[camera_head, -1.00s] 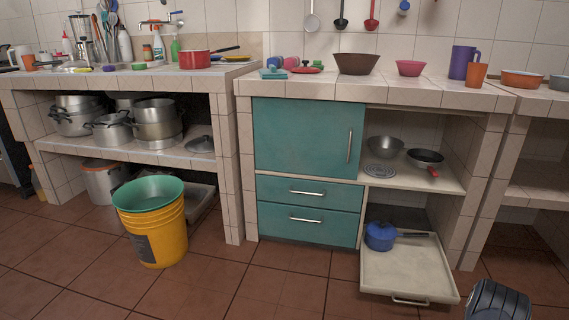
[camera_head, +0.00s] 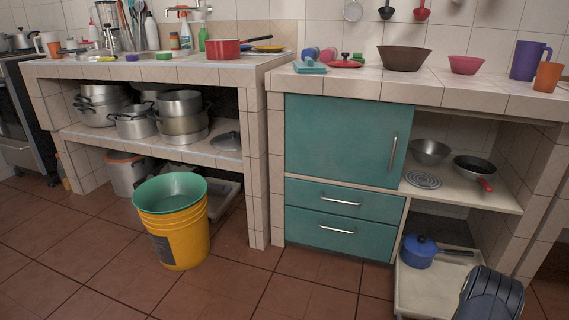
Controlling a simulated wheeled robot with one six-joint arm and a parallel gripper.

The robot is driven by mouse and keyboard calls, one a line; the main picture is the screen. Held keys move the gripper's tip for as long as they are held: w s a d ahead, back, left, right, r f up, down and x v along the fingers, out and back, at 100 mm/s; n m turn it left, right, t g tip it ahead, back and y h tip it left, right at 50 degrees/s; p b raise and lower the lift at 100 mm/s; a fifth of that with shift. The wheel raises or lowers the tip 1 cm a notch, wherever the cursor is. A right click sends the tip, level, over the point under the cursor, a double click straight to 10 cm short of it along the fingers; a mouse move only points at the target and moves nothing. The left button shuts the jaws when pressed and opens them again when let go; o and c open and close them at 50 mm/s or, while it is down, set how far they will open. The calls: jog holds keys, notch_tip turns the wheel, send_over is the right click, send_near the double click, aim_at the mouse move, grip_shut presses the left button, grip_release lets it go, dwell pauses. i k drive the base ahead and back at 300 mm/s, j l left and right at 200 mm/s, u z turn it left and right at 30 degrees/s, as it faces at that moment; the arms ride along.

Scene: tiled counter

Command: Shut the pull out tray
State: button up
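The pull out tray (camera_head: 411,292) is a pale, shallow tray at floor level under the right end of the counter, extended out toward me. A blue pot (camera_head: 419,251) with a lid and a dark handle sits in its back part. A dark, ribbed part of my arm (camera_head: 490,294) shows at the bottom right and covers the tray's front right corner. The tray's front handle is hidden or out of frame. My gripper's fingers are not visible.
A yellow bucket (camera_head: 174,229) with a green inside stands on the floor to the left. The teal cabinet (camera_head: 342,142) with two shut drawers is left of the tray. Open tiled floor (camera_head: 100,270) lies in front.

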aim_at(433, 292)
jog(key=i+l+u, duration=0.1)
jog(key=i+u, duration=0.3)
jog(key=i, duration=0.6)
